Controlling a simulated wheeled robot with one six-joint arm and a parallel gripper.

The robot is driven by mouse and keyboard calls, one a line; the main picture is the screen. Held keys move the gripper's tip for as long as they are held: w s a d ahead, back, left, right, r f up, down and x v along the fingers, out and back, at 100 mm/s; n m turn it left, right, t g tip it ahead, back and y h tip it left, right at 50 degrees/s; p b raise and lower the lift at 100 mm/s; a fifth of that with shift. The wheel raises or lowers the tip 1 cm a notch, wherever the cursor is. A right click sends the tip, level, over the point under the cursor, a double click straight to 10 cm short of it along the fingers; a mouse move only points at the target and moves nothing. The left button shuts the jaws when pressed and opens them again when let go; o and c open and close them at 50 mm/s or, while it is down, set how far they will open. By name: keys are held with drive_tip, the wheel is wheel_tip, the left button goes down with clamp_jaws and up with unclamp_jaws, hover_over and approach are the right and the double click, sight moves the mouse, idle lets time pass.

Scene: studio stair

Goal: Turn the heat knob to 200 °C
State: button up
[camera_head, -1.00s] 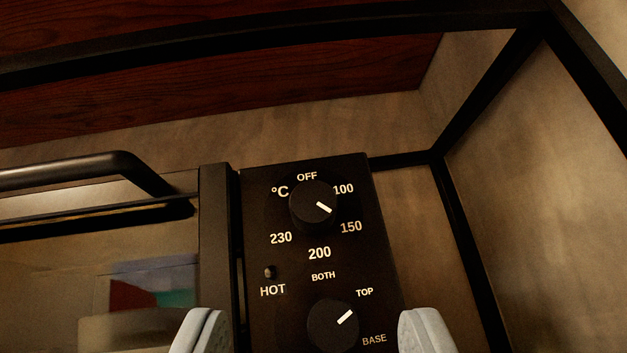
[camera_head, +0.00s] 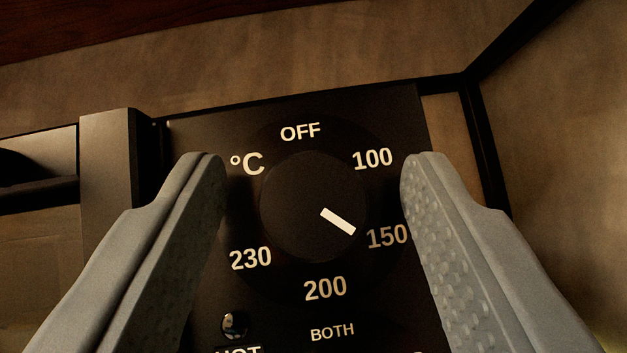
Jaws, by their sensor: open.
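The heat knob (camera_head: 305,195) is a round black dial on a dark control panel (camera_head: 200,130). Around it are the marks OFF, 100, 150, 200 and 230, with °C at upper left. Its white pointer (camera_head: 338,221) points to the lower right, at the 150 mark. The 200 mark (camera_head: 325,288) is below the knob. My gripper (camera_head: 312,165) is open, with one grey finger on each side of the knob. A gap shows between each finger and the knob. How far the fingertips reach in depth is hard to tell.
Below the dial are a small indicator lamp (camera_head: 235,325) over a cut-off HOT label and the word BOTH. The oven's door edge and handle (camera_head: 40,185) are at left. A black frame post (camera_head: 480,150) stands right of the panel.

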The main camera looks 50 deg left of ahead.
drive_tip(key=c, duration=1)
drive_tip(key=shift+o, duration=0.2)
drive_tip(key=shift+s+m+t+h, duration=0.1)
drive_tip(key=shift+m+t+h, duration=0.4)
drive_tip(key=shift+m, duration=0.1)
drive_tip(key=m+t+h, duration=0.1)
drive_tip(key=m+h, duration=0.2)
drive_tip(key=m+t+h, duration=0.1)
drive_tip(key=m+h, duration=0.2)
drive_tip(key=m, duration=0.1)
drive_tip(key=shift+s+a+r, duration=0.1)
drive_tip(key=shift+a, duration=0.05)
drive_tip(key=m+h, duration=0.4)
drive_tip(key=m, duration=0.1)
drive_tip(key=shift+r+t, duration=0.1)
drive_tip(key=shift+t, duration=0.2)
drive_tip(key=shift+m+g+h, duration=0.4)
drive_tip(key=shift+m+h, duration=0.6)
drive_tip(key=shift+m, duration=0.4)
drive_tip(key=shift+h, duration=0.3)
